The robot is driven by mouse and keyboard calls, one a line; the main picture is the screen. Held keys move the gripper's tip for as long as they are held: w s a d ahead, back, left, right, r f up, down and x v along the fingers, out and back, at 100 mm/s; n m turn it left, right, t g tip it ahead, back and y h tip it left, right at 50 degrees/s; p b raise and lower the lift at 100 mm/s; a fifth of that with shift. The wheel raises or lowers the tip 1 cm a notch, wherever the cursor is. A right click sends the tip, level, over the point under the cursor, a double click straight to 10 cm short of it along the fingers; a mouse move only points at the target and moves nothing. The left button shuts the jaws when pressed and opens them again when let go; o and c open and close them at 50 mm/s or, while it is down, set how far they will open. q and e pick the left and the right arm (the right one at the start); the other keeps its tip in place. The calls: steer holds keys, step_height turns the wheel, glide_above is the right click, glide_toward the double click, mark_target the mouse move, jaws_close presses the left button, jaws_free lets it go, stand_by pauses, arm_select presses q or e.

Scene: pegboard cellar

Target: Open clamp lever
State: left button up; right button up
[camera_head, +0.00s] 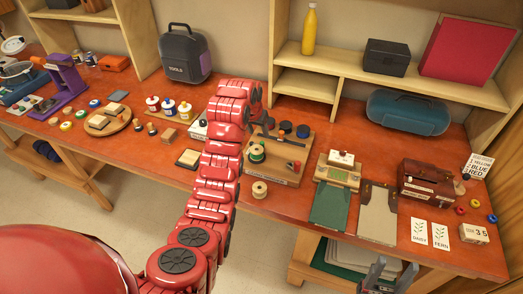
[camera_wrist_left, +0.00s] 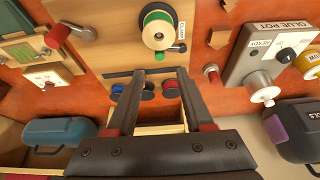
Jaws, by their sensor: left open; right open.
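A wooden board (camera_head: 281,174) lies on the red bench and carries a green spool (camera_head: 257,152) and a small red-tipped part (camera_head: 294,166). In the left wrist view the board (camera_wrist_left: 90,15) has the green spool (camera_wrist_left: 159,28) beside a label (camera_wrist_left: 182,33) that seems to read CLAMP. A dark bar (camera_wrist_left: 140,72) lies along its edge; I cannot tell which part is the lever. My left gripper (camera_head: 266,122) is over the board's back edge; its fingers (camera_wrist_left: 158,75) are apart and empty. My right gripper (camera_head: 382,274) is low at the front, partly cut off.
Blue and black round pieces (camera_head: 285,127) stand behind the board. A loose spool (camera_head: 260,190) stands in front. A glue pot (camera_wrist_left: 270,60) sits beside the board. A green-matted device (camera_head: 330,205) is to the right. A shelf (camera_head: 380,75) and a blue case (camera_head: 407,112) close off the back.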

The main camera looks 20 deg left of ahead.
mark_target(262, 143)
arm_select(q)
steer(key=p+x, duration=0.3)
steer(key=x, duration=0.5)
steer(key=shift+f, duration=0.1)
jaws_close()
